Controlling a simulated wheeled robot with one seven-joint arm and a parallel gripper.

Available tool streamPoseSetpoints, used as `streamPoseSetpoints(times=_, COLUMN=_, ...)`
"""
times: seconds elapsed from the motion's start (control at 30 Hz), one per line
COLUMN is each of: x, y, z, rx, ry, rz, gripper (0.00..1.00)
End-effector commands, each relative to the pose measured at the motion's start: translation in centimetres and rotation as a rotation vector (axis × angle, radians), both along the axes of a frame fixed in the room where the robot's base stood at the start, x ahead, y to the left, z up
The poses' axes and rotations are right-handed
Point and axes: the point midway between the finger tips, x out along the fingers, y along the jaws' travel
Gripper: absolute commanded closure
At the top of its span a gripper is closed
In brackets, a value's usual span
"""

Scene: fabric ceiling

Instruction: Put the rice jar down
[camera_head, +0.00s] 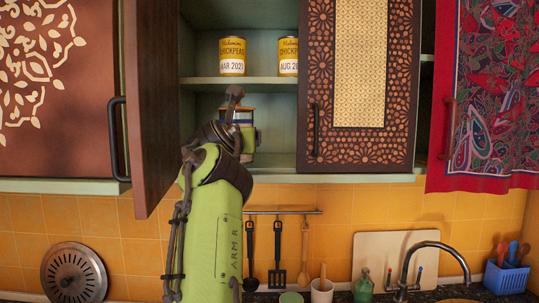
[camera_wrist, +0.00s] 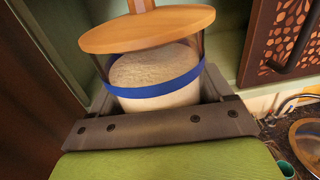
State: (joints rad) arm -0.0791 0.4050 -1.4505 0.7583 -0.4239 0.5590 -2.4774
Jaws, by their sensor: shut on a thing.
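The rice jar (camera_wrist: 160,84) fills the middle of the wrist view. It is clear with pale contents, a blue band and a round wooden lid with a knob. My gripper (camera_wrist: 158,105) is shut on the jar, which looks upright. In the head view, the jar (camera_head: 243,115) is partly hidden behind my green arm and wrist. It is inside the open cupboard, at the lower shelf (camera_head: 275,160). I cannot tell whether its base touches the shelf.
Two yellow chickpea cans (camera_head: 232,56) stand on the shelf above. An open cupboard door (camera_head: 150,105) is close on the left, and a patterned door (camera_head: 358,85) is on the right. Below are hanging utensils (camera_head: 278,255) and a sink tap (camera_head: 410,265).

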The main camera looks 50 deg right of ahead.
Motion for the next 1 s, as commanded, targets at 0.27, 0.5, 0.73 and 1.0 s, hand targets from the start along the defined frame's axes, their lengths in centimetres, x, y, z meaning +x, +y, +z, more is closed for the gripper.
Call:
streamPoseSetpoints(times=0.27, x=2.8, y=-4.7, z=1.0, rx=-0.001, ry=0.0, rz=-0.007, gripper=0.8)
streamPoseSetpoints(times=0.5, x=6.2, y=-9.6, z=1.2, rx=-0.003, ry=0.002, rz=-0.006, gripper=0.8)
streamPoseSetpoints(times=0.73, x=8.6, y=-13.1, z=1.1, rx=-0.003, ry=-0.002, rz=-0.004, gripper=0.8)
streamPoseSetpoints(times=1.0, x=9.7, y=-14.4, z=0.0, rx=0.001, ry=-0.005, rz=-0.001, gripper=0.8)
